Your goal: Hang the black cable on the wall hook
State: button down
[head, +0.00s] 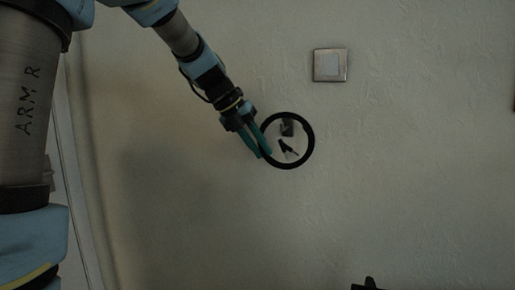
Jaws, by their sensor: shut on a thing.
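The black cable (312,153) is a round coiled ring in the middle of the head view, in front of the pale wall. My gripper (264,151) has teal fingers and is shut on the left side of the ring. The wall hook (287,128) is a small dark piece that shows inside the ring's opening, near its top. A dark forked shape (288,149) shows below it, also within the ring; I cannot tell whether it is part of the hook or its shadow. I cannot tell whether the cable touches the hook.
A square metal-framed wall switch (329,65) is on the wall to the upper right of the ring. A dark object (367,284) shows at the bottom edge, mostly cut off. A pale door frame (84,190) runs down the left. The wall right of the ring is clear.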

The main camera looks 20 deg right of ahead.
jog(key=w+d+f, duration=0.1)
jog(key=w, duration=0.1)
jog(key=w+d+f, duration=0.1)
jog(key=w+d, duration=0.1)
jog(key=shift+d+f+p, duration=0.15)
jog(key=shift+d+p, duration=0.15)
jog(key=shift+p, duration=0.1)
dwell(0.4)
jog(key=shift+f, duration=0.1)
dwell(0.6)
jog(key=c, duration=0.7)
grip_release()
